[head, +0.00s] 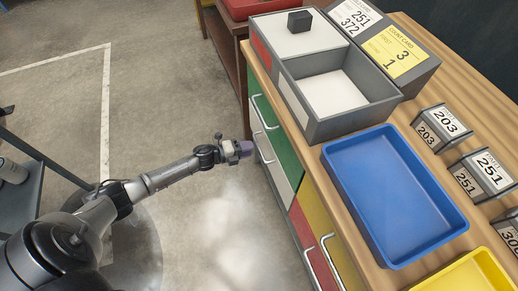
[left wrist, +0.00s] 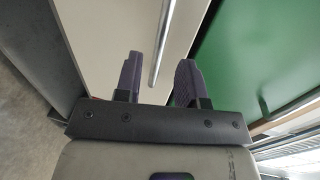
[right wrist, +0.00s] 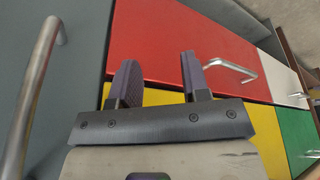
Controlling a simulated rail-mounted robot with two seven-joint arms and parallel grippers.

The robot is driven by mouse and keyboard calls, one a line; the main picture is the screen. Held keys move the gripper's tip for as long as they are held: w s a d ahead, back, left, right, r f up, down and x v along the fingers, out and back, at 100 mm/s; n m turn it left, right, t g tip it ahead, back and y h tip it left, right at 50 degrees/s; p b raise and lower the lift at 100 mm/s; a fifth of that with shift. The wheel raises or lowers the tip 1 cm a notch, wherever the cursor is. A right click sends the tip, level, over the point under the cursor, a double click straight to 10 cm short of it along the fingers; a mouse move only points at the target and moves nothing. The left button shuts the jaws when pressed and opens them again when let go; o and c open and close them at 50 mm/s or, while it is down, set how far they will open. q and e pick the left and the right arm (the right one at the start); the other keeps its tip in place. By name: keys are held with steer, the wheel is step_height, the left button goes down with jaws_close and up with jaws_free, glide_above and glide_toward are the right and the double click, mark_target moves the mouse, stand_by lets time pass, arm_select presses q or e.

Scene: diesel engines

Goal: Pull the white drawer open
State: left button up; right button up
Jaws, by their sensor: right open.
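The white drawer (head: 278,172) is in the front of the wooden-topped cabinet, between the green drawer and the red drawer. It looks closed. Its front (left wrist: 110,30) fills the middle of the left wrist view, with its metal bar handle (left wrist: 163,42) running down between my fingertips. My left gripper (head: 246,149) is at the drawer front; in its wrist view the gripper (left wrist: 157,80) is open, with gaps visible on both sides of the handle. My right gripper (right wrist: 158,78) is open and empty before the red and yellow drawers; the head view does not show it.
The green drawer (head: 280,130), red drawer (head: 312,245) and yellow drawer (head: 320,215) adjoin it, with protruding handles. On the top stand a grey bin (head: 350,120), a blue tray (head: 395,200) and a yellow tray (head: 470,275). The floor (head: 200,90) before the cabinet is clear.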

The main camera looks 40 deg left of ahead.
mark_target(259, 146)
arm_select(q)
steer(key=shift+b+x, duration=0.65)
steer(key=shift+x, duration=1.9)
jaws_close()
